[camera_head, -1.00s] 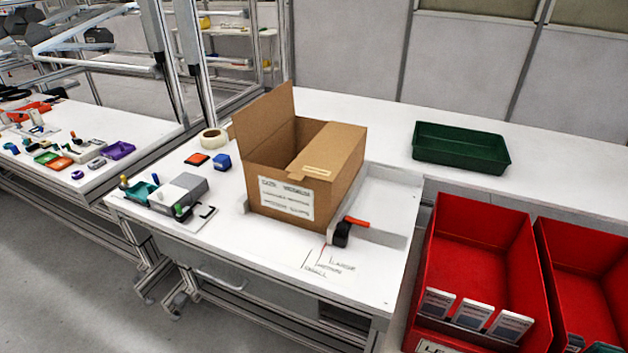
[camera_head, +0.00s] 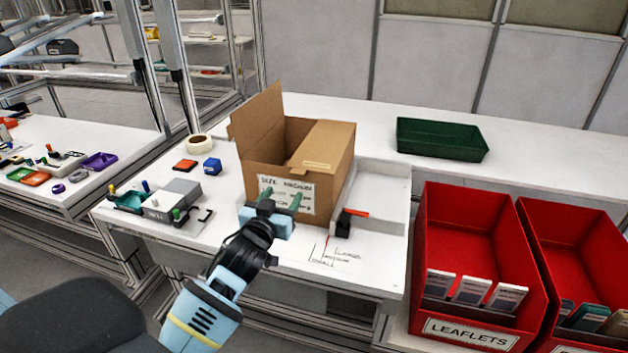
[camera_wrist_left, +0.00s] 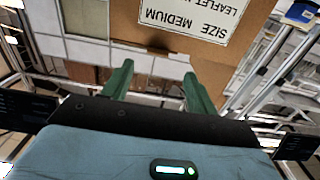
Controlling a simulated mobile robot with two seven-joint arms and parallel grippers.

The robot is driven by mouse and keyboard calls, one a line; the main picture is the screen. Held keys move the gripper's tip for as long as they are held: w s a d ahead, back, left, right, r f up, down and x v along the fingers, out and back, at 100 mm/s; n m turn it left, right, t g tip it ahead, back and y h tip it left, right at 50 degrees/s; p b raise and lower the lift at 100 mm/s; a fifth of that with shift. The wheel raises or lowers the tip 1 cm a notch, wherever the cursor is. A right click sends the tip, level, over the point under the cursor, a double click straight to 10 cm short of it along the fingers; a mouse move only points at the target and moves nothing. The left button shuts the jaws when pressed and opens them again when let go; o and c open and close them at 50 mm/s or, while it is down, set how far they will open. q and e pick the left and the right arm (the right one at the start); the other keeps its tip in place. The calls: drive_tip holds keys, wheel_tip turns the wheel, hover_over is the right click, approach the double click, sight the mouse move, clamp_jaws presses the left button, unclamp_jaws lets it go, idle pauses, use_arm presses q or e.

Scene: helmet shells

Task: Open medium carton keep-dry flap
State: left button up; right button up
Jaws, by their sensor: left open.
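The medium carton (camera_head: 333,185) stands on the white bench, with a white "SIZE MEDIUM" label (camera_head: 272,184) on its front. Its left flap (camera_head: 258,122) stands up. Its right flap (camera_head: 325,142) lies inward over part of the opening, with a pale sticker (camera_head: 317,165) at its edge, too small to read. My left gripper (camera_head: 280,198) is in front of the label, its green fingers apart and empty. My right gripper is not in view.
A grey metal guide (camera_head: 375,220) and a black-and-red tool (camera_head: 347,220) sit right of the carton. A tape roll (camera_head: 200,146), blue block (camera_head: 212,166) and grey device (camera_head: 172,203) lie left. A green tray (camera_head: 441,139) is behind; red bins (camera_head: 480,230) stand right.

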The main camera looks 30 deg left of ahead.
sight(296, 174)
use_arm(q)
drive_tip(key=shift+r+x, duration=0.2)
drive_tip(key=shift+x, duration=1.9)
drive_tip(key=shift+r+x, duration=0.2)
drive_tip(key=shift+x, duration=1.9)
drive_tip(key=shift+d, duration=0.1)
clamp_jaws()
